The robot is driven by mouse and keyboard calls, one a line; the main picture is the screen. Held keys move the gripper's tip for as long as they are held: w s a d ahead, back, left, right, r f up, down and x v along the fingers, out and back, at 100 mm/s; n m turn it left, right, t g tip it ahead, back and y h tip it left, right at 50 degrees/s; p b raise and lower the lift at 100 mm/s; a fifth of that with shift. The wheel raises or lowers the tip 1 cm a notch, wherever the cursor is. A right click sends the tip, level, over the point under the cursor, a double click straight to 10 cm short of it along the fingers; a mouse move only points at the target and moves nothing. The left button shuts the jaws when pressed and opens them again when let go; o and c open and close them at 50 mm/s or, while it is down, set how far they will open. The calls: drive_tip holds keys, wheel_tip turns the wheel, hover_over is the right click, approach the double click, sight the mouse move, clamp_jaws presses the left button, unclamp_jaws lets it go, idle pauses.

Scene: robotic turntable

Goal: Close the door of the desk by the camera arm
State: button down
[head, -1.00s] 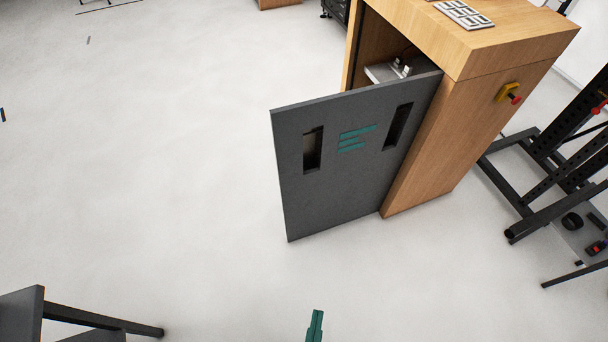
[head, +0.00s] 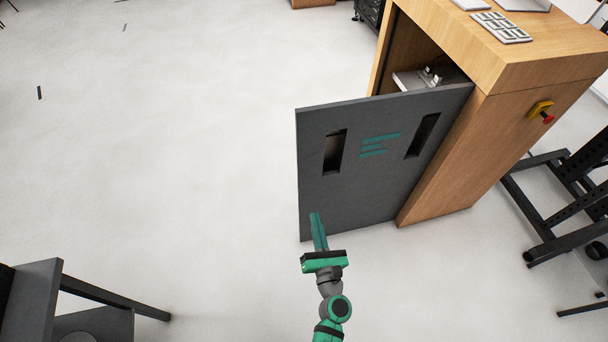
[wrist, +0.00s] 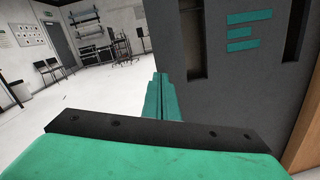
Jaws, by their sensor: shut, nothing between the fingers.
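The wooden desk (head: 455,165) stands at the upper right in the head view. Its dark grey door (head: 375,200) is swung wide open, hinged at the desk's front corner and reaching out to the left. The door has two slots and a teal logo. My green gripper (head: 316,215) overlaps the door's lower left part in the head view; I cannot tell whether it touches. In the wrist view the shut fingers (wrist: 158,78) point forward beside the door's free edge, with the door (wrist: 228,82) filling the right side. Nothing is between the fingers.
A yellow and red emergency button (head: 542,112) sits on the desk side. A black metal frame (head: 565,215) stands at the right. A dark grey piece of furniture (head: 40,300) is at the lower left. The floor (head: 190,130) left of the door is clear.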

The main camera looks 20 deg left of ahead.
sight(302, 167)
drive_tip(key=w+a+n, duration=0.1)
drive_tip(key=w+a, duration=0.2)
drive_tip(key=w, duration=0.2)
drive_tip(key=w+a+n, duration=0.2)
drive_tip(key=w+a, duration=0.1)
drive_tip(key=w, duration=0.2)
drive_tip(key=w+a+f+n+g, duration=0.1)
drive_tip(key=w+a, duration=0.2)
drive_tip(key=w, duration=0.3)
drive_tip(key=shift+a+n+y, duration=0.25)
drive_tip(key=shift+n+y, duration=0.05)
